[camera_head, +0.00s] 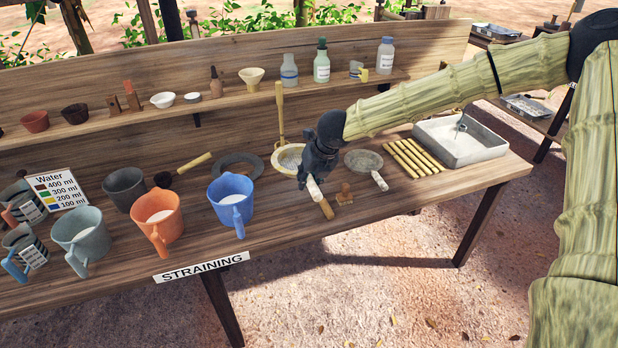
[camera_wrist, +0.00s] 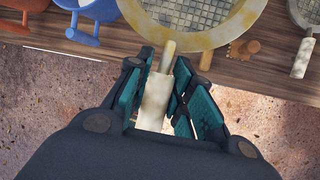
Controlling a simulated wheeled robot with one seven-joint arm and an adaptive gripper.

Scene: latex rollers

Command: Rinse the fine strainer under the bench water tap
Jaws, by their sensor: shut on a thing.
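The fine strainer looks to be the round mesh with a pale yellow rim (camera_head: 289,158), partly hidden behind my gripper (camera_head: 317,168). In the wrist view its rim and grey mesh (camera_wrist: 197,22) fill the top middle. My gripper (camera_wrist: 163,100) is shut on a whitish handle (camera_wrist: 155,102), which seems to run to that rim. I cannot tell whether the strainer touches the bench. The tap (camera_head: 461,126) stands over a grey metal basin (camera_head: 481,155) at the bench's right end, well to the right of my gripper.
A smaller grey strainer (camera_head: 363,160) and several bamboo sticks (camera_head: 416,157) lie between my gripper and the basin. Blue (camera_head: 231,200) and orange (camera_head: 158,220) mugs stand to the left. A shelf (camera_head: 240,100) with bottles and bowls runs behind.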

